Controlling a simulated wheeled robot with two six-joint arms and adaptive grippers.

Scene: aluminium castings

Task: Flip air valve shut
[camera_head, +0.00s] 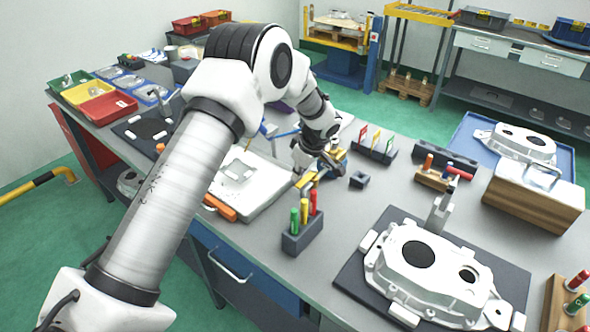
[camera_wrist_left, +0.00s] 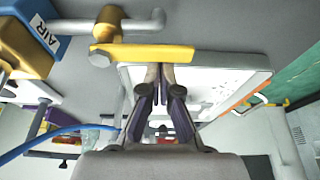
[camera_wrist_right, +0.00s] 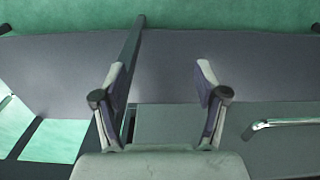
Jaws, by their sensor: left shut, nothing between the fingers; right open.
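The air valve has a long yellow lever (camera_wrist_left: 145,53), a brass-coloured body (camera_wrist_left: 109,18) and a grey pipe (camera_wrist_left: 70,27) in the left wrist view. The lever lies roughly parallel to the pipe there. My left gripper (camera_wrist_left: 160,68) is shut and empty, its fingertips at the lever's edge; I cannot tell whether they touch. In the head view my left gripper (camera_head: 326,166) is low over the bench beside yellow parts, and the arm hides some of the valve area. My right gripper (camera_wrist_right: 160,82) is open and empty in the right wrist view, away from the valve.
A block labelled AIR (camera_wrist_left: 42,38) is beside the pipe. A holder with coloured pegs (camera_head: 302,238) stands in front of the left gripper. A white panel (camera_head: 238,180) lies to its left. A large casting (camera_head: 425,275) on a dark mat is at right front.

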